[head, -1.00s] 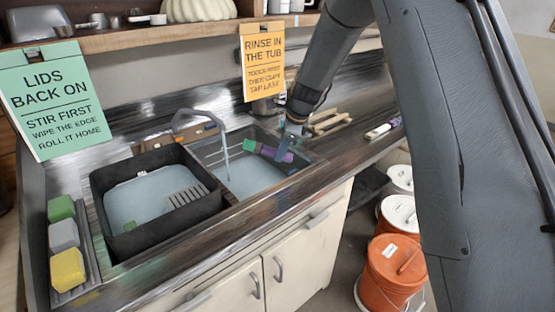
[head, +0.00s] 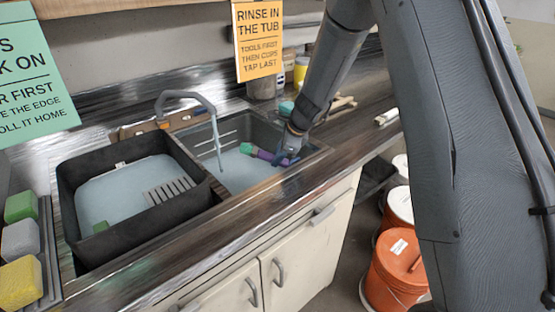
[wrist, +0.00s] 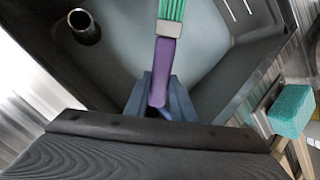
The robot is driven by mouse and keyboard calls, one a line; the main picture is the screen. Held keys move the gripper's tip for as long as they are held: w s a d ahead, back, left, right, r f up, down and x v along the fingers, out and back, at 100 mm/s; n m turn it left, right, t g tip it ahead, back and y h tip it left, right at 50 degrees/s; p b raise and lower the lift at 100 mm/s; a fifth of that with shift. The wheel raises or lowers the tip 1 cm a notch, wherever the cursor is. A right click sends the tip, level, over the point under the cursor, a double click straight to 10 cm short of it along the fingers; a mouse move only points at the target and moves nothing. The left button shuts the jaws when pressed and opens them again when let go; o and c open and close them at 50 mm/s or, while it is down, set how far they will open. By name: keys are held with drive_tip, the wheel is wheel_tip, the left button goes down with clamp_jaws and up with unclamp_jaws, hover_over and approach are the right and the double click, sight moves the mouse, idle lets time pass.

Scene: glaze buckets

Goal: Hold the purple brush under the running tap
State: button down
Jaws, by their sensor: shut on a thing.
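The purple brush (wrist: 164,62) has a purple handle, a metal band and green bristles. My gripper (wrist: 160,98) is shut on its handle, with the bristle end pointing away from the jaws. In the head view the brush (head: 264,155) is held over the right side of the sink basin (head: 310,150), bristles to the left. The tap (head: 186,97) arches over the basin, and its water stream (head: 217,140) falls left of the bristles with a gap between. The lower part of my gripper is partly hidden in the head view.
A black tub (head: 72,205) with pale liquid stands left of the basin. A teal sponge (wrist: 291,110) lies beside the basin. Coloured sponges (head: 20,240) sit at the far left. Orange buckets (head: 395,265) stand on the floor at right.

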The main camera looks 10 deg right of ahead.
sight(262, 152)
drive_tip(key=shift+w+a+f+p, duration=0.3)
drive_tip(key=shift+w+a, duration=0.5)
drive_tip(key=shift+w, duration=0.1)
drive_tip(key=shift+w+a+f+p, duration=0.25)
drive_tip(key=shift+w+a, duration=0.6)
drive_tip(key=shift+w, duration=0.1)
drive_tip(key=shift+w+a+f+p, duration=0.3)
drive_tip(key=shift+w+a, duration=0.5)
drive_tip(key=shift+w, duration=0.1)
drive_tip(key=w+a+f, duration=0.1)
drive_tip(key=w+a, duration=0.3)
drive_tip(key=w, duration=0.1)
drive_tip(key=shift+a+f, duration=0.2)
drive_tip(key=shift+a, duration=0.05)
drive_tip(key=shift+w+d, duration=0.1)
drive_tip(key=shift+d, duration=0.05)
drive_tip(key=shift+w+d, duration=0.3)
drive_tip(key=shift+s+a, duration=0.15)
drive_tip(key=shift+s+a, duration=0.3)
drive_tip(key=shift+w+d, duration=0.45)
